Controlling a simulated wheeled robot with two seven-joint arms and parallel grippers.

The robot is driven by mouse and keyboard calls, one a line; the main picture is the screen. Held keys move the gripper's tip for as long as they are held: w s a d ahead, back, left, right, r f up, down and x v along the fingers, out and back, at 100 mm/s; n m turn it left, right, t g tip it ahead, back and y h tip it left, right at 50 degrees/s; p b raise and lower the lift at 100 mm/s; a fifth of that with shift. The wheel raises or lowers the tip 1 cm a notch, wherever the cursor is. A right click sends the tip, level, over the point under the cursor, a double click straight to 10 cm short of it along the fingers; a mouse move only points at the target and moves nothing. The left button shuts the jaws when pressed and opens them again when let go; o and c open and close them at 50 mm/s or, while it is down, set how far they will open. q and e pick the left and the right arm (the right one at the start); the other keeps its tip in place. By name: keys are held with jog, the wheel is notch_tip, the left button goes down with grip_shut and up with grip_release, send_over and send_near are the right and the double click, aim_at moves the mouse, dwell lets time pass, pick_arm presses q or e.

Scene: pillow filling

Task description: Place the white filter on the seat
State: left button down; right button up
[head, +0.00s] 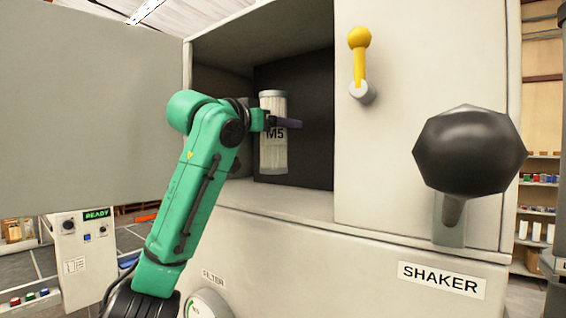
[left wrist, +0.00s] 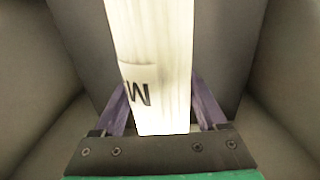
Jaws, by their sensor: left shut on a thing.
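The white filter (head: 273,155) is an upright pleated cylinder with an "M5" label, inside the open compartment of the cabinet. My left gripper (head: 284,123) is shut on it at about mid-height, its purple fingers on either side. In the left wrist view the filter (left wrist: 155,60) fills the middle between the two fingers (left wrist: 160,108), with part of the label showing. The filter's lower end appears close to the compartment floor; I cannot tell whether it touches a seat, and no seat is clearly visible. My right gripper is not in view.
The compartment has a pale floor edge (head: 285,203) and dark back wall. An open grey door (head: 90,110) stands left. A yellow lever (head: 359,55) and a large black knob (head: 470,150) stick out on the cabinet's right front. A "READY" panel (head: 80,245) stands at lower left.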

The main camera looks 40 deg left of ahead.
aim_at(264, 152)
pick_arm(q)
jog(key=f, duration=0.1)
jog(key=s+f, duration=0.1)
jog(key=shift+s+a+f, duration=0.2)
jog(key=shift+a+f, duration=0.15)
jog(key=w+f, duration=0.2)
jog(key=shift+w+d+f, duration=0.15)
jog(key=shift+w+f, duration=0.15)
jog(key=shift+f, duration=0.1)
jog(key=shift+c, duration=0.8)
grip_release()
jog(key=shift+s, duration=0.25)
jog(key=shift+o, duration=0.8)
jog(key=shift+s+r, duration=0.1)
jog(key=shift+s, duration=0.2)
jog(key=s+b, duration=0.2)
jog(key=s, duration=0.1)
jog(key=s+b, duration=0.1)
jog(key=s, duration=0.1)
jog(key=shift+s+d+f, duration=0.1)
jog(key=shift+s+f, duration=0.1)
jog(key=shift+f, duration=0.15)
jog(key=s+b, duration=0.1)
jog(key=s, duration=0.5)
jog(key=shift+r, duration=0.35)
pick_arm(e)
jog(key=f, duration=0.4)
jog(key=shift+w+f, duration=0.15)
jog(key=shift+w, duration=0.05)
